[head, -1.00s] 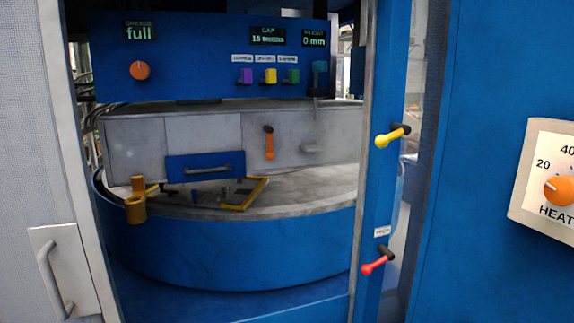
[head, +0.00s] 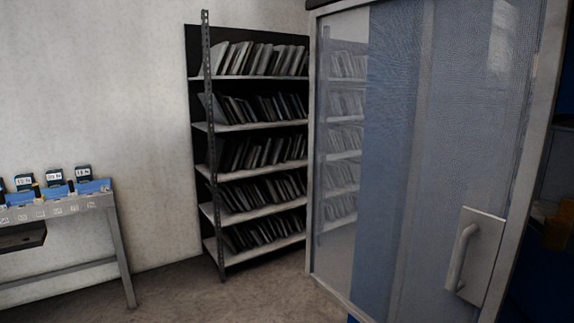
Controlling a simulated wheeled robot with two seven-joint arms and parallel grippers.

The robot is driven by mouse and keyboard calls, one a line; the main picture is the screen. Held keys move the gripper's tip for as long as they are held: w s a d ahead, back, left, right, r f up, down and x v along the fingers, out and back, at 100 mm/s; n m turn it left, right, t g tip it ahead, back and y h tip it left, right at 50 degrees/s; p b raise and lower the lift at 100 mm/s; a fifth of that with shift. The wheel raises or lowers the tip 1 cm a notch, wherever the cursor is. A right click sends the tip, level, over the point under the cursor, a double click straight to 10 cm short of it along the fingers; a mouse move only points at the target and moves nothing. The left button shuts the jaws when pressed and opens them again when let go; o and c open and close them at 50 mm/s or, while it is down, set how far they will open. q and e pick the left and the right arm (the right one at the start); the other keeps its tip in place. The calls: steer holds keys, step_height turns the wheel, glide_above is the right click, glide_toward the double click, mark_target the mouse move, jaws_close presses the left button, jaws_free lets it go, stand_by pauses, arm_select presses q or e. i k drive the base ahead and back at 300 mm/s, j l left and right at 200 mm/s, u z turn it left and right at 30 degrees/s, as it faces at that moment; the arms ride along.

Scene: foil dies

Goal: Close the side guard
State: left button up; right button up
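Shelves show faintly through the panel's left part. A narrow strip of the dark machine interior, with a blurred orange part (head: 556,228), shows past the guard's right edge. Neither of my grippers is in view.
A tall rack (head: 262,150) with several shelves of thin plates stands against the wall, left of the guard. A bench (head: 70,212) with blue bins and small labelled displays stands at the far left. The floor (head: 175,290) between bench and guard is clear.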

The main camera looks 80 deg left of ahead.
mark_target(487, 249)
steer(key=u, duration=1.95)
